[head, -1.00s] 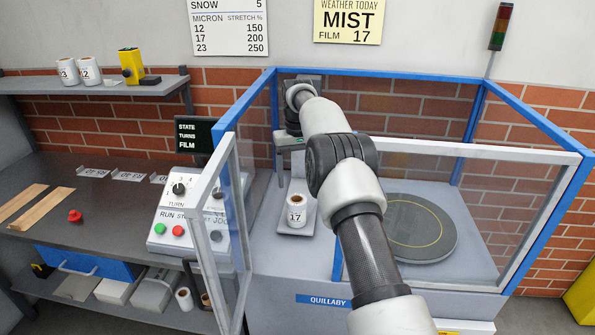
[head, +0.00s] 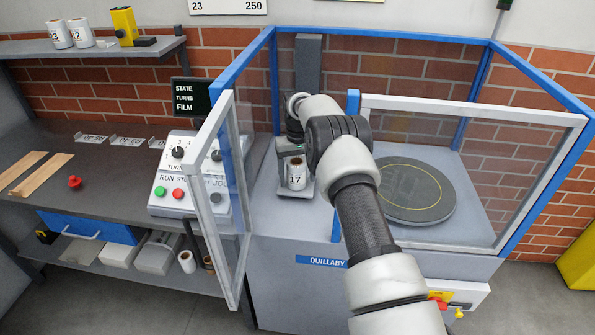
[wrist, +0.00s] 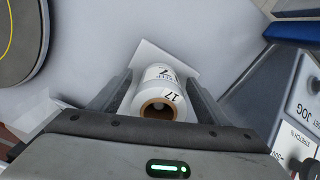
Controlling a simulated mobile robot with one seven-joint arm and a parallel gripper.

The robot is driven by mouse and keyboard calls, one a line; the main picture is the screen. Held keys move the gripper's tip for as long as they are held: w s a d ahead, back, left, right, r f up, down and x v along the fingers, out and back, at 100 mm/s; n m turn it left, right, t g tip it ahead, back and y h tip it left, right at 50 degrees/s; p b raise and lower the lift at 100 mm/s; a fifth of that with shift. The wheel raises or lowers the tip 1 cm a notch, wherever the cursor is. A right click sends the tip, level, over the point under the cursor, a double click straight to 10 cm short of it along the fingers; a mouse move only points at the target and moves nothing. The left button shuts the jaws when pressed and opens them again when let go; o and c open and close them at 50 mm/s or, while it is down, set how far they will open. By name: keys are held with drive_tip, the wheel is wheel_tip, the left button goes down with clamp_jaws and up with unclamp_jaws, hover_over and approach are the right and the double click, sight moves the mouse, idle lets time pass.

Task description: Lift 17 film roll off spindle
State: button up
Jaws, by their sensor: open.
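The 17 film roll (head: 297,176) is white with a brown core and stands upright on a small grey carriage plate (head: 305,193) inside the blue-framed machine. In the wrist view the roll (wrist: 165,85) lies between the two fingers of my gripper (wrist: 160,95), with its core opening facing the camera. The fingers are apart, one on each side of the roll; I cannot tell whether either touches it. In the head view my gripper (head: 297,155) is just above and around the roll's top, partly hidden by my arm.
A round grey turntable (head: 412,190) is right of the roll, behind a clear panel. The hinged door (head: 215,200) stands open at left, beside the control box (head: 185,175). Rolls marked 23 (head: 59,34) and 12 (head: 80,33) stand on the upper shelf.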

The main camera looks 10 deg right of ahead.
drive_tip(key=c, duration=1.3)
drive_tip(key=shift+r+p, duration=2.65)
drive_tip(key=shift+r, duration=2.4)
